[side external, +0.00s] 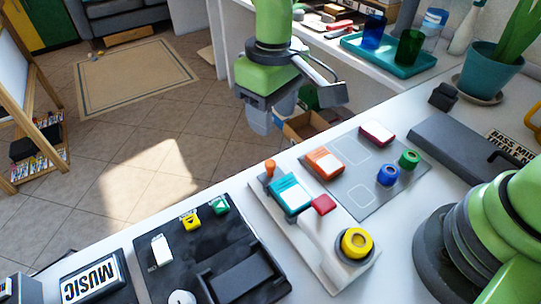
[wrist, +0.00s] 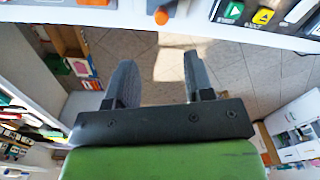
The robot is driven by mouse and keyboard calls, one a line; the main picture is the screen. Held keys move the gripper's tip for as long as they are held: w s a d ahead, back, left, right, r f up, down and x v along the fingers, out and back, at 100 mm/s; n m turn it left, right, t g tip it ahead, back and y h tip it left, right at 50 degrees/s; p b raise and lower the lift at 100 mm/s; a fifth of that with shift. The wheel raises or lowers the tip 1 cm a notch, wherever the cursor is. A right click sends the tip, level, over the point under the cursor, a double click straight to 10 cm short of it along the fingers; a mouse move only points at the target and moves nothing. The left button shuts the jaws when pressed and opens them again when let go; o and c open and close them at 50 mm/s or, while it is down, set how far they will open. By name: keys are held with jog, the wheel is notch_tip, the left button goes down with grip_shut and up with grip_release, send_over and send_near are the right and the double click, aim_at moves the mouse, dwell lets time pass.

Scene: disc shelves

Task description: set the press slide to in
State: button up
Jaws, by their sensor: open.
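A pale press-like device (side external: 318,240) stands on the white table, with an orange knob (side external: 270,168) at its far end. The orange knob (wrist: 161,17) also shows at the top of the wrist view. My gripper (side external: 271,116) hangs beyond the table's far edge, over the floor, apart from the device. In the wrist view its fingers (wrist: 158,75) are spread and empty.
A black panel (side external: 215,255) with yellow and green buttons lies left of the device. A grey board (side external: 375,185) with coloured pieces lies to its right. A teal tray (side external: 390,55) with cups and a potted plant (side external: 490,70) stand at the back right.

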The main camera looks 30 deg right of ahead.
aim_at(271, 163)
jog(key=shift+a+f, duration=0.15)
jog(key=shift+f, duration=0.75)
notch_tip(271, 163, down, 9)
jog(key=shift+r, duration=0.1)
jog(key=shift+c, duration=0.2)
